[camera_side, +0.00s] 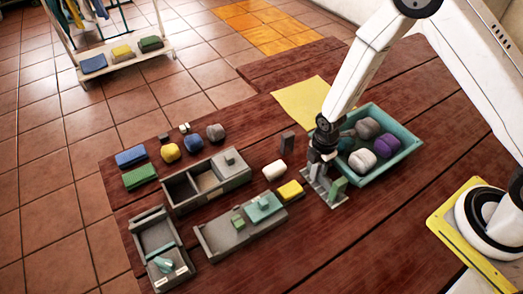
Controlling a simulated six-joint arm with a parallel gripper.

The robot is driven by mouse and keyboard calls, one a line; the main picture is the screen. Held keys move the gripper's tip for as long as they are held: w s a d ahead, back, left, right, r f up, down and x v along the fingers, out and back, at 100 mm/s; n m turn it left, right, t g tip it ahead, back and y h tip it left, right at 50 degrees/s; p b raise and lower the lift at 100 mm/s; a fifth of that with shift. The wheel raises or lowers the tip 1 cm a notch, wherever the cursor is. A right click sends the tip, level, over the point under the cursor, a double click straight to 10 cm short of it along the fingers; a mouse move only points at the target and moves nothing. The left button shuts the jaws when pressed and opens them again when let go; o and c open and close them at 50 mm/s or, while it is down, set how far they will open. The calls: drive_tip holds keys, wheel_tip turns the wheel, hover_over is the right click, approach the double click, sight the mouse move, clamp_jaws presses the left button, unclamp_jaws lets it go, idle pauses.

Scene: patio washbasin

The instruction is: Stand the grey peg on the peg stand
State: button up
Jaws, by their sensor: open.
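The peg stand (324,197), a small grey slotted plate, lies on the wooden table in front of the turquoise tray. A green peg (338,188) stands upright at its front right. My gripper (318,168) points down over the rear left part of the stand, with its jaws open. A small grey upright piece shows close to the fingertips, possibly the grey peg; I cannot tell whether it touches the stand or the fingers. A dark grey upright block (287,143) stands on the table to the left, apart from the gripper.
The turquoise tray (408,150) with several rolled cloths is right behind my gripper. A yellow cloth (301,102) lies behind. A white roll (275,171) and a yellow block (290,190) lie left of the stand. Grey boxes (172,206) stand farther left. The front table is clear.

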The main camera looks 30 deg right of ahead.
drive_tip(key=shift+s+f, duration=0.1)
drive_tip(key=shift+s, duration=0.45)
drive_tip(key=shift+w+r, duration=0.25)
drive_tip(key=shift+r, duration=0.6)
drive_tip(key=shift+w+r, duration=0.15)
drive_tip(key=shift+r, duration=1.45)
drive_tip(key=shift+w+r, duration=0.1)
drive_tip(key=shift+r, duration=1.45)
drive_tip(key=shift+r, duration=0.1)
drive_tip(key=shift+s+d+r+m, duration=0.1)
drive_tip(key=shift+d+r+m, duration=0.05)
drive_tip(key=shift+r+m, duration=0.4)
drive_tip(key=s+d+r+m+t, duration=0.1)
drive_tip(key=s+d+r+m, duration=0.1)
drive_tip(key=s+r+m, duration=0.2)
drive_tip(key=s+d+r+m+t, duration=0.1)
drive_tip(key=s+r+m, duration=0.4)
drive_tip(key=m, duration=0.8)
wheel_tip(320, 180, up, 4)
drive_tip(key=shift+d+f, duration=0.15)
drive_tip(key=shift+d, duration=0.7)
